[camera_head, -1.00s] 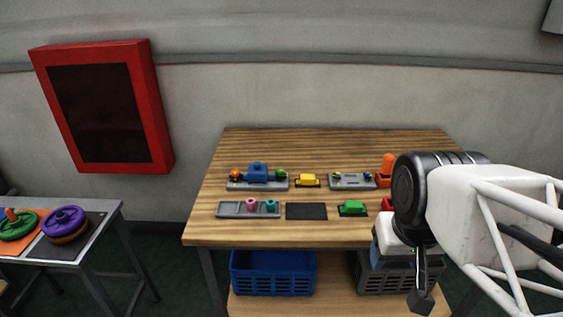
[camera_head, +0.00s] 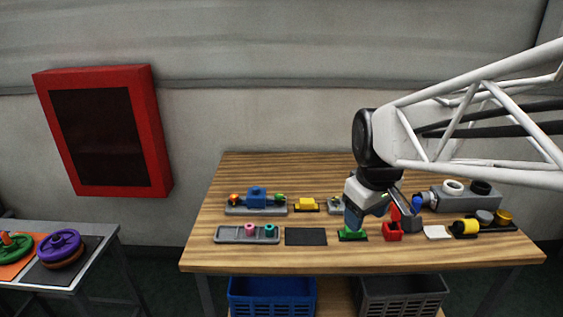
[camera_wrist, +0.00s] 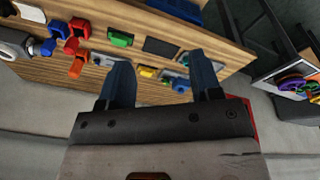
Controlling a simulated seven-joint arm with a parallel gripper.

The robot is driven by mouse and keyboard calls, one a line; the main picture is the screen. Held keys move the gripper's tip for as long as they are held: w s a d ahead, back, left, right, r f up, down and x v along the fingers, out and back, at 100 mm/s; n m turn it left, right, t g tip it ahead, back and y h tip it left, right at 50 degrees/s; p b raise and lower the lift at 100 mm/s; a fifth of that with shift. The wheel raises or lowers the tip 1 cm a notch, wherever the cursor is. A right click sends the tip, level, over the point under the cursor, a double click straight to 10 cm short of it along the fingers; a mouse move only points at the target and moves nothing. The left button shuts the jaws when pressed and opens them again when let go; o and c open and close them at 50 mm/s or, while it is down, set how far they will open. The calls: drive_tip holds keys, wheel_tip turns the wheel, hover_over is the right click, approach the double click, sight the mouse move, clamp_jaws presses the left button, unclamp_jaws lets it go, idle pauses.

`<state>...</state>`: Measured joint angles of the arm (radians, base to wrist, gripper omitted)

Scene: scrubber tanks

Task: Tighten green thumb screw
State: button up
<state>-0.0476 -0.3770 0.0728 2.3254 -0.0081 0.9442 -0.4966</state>
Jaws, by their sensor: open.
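The green thumb screw looks to be the small green knob (camera_head: 279,197) at the right end of a grey fixture (camera_head: 240,210). The fixture also carries a blue block (camera_head: 257,193) and an orange-red knob (camera_head: 234,198) at its left end. My gripper (camera_head: 353,219) is well to the right of it, over the table by a green block (camera_head: 352,234). The wrist view shows my two blue fingers spread wide (camera_wrist: 162,85) with nothing held between them. The thumb screw is too small to make out clearly there.
A yellow block (camera_head: 306,204), a black mat (camera_head: 306,237) and a grey tray with pegs (camera_head: 233,234) lie near the fixture. Red parts (camera_head: 392,231) and a grey housing (camera_head: 455,199) stand to the right. Bare wood lies at the table's back left.

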drive_tip(key=w+a+n, duration=0.3)
drive_tip(key=w+n, duration=0.2)
drive_tip(key=w, duration=0.7)
drive_tip(key=n+g, duration=0.2)
drive_tip(key=n, duration=1.3)
hover_over(279, 194)
drive_tip(key=f, duration=1.6)
drive_tip(key=shift+s+d+f, duration=0.2)
drive_tip(key=shift+s+f, duration=0.15)
drive_tip(key=shift+f, duration=0.05)
drive_tip(key=shift+w+a+f+n, duration=0.2)
drive_tip(key=shift+w+f+n, duration=0.05)
drive_tip(key=shift+n, duration=0.05)
drive_tip(key=shift+f, duration=0.1)
drive_tip(key=shift+f, duration=3.8)
